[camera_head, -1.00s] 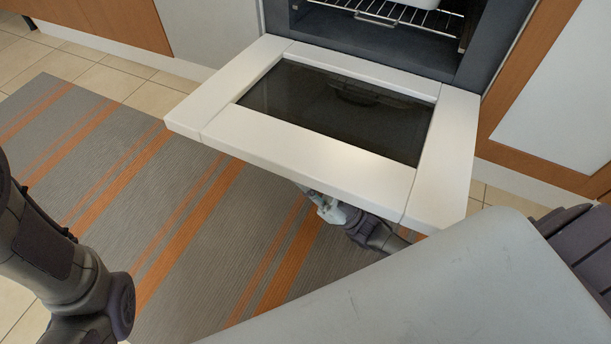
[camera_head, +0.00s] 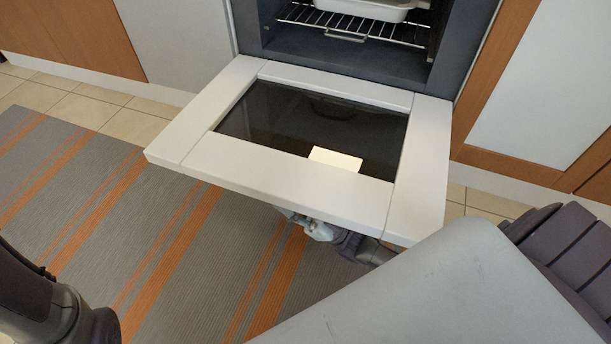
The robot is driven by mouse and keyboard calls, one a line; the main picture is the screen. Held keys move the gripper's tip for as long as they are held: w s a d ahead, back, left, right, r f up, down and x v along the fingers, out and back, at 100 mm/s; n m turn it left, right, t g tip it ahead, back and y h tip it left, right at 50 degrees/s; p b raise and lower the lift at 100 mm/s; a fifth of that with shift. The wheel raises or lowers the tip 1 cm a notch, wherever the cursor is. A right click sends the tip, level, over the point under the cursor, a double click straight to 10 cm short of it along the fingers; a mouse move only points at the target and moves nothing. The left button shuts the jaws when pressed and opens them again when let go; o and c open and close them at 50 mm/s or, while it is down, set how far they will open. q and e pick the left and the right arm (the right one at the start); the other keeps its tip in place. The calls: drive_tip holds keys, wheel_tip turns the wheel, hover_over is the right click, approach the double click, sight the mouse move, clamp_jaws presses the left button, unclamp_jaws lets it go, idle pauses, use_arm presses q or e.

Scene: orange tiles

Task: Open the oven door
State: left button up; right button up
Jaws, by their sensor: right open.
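The oven door (camera_head: 290,186) is folded down and lies about level in front of the oven (camera_head: 350,58). It has a white frame around a dark glass pane (camera_head: 262,122), with a bright reflection on the glass. Its handle is not visible. My right gripper (camera_head: 312,228) is open, below the door's front edge and partly hidden by it. I cannot tell whether it touches the door. My left arm shows at the lower left, but its gripper is out of view.
A wire rack (camera_head: 355,26) with a white dish (camera_head: 365,8) is inside the oven. White and wood cabinet panels stand on both sides. A grey rug with orange stripes (camera_head: 170,235) covers the floor in front.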

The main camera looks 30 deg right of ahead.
drive_tip(key=v, duration=1.1)
drive_tip(key=shift+s+f, duration=0.1)
drive_tip(key=shift+s, duration=0.05)
